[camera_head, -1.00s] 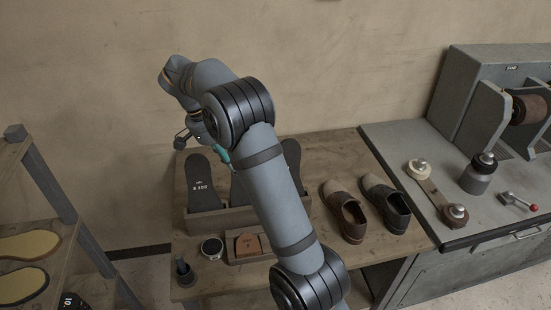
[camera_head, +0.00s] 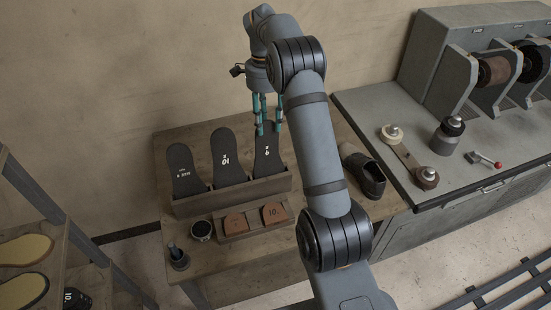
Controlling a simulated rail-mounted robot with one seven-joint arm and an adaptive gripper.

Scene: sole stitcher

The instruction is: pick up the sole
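Three dark soles stand upright in a wooden rack (camera_head: 235,196) on the workbench: a left sole (camera_head: 183,168), a middle sole (camera_head: 229,157) and a right sole (camera_head: 268,155) with white markings. My gripper (camera_head: 269,131) points down at the top of the right sole, one teal finger toward each side of its upper end. The fingers are apart. I cannot tell whether they touch the sole. The right sole stands in the rack, its lower end hidden by the rack's front.
A small holder with brown pieces (camera_head: 274,213), a round tin (camera_head: 201,230) and a dark stand (camera_head: 178,258) are in front of the rack. A dark shoe (camera_head: 366,176) sits right of my arm. A grey machine (camera_head: 455,95) is at right; shelves with yellow soles (camera_head: 24,249) are at left.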

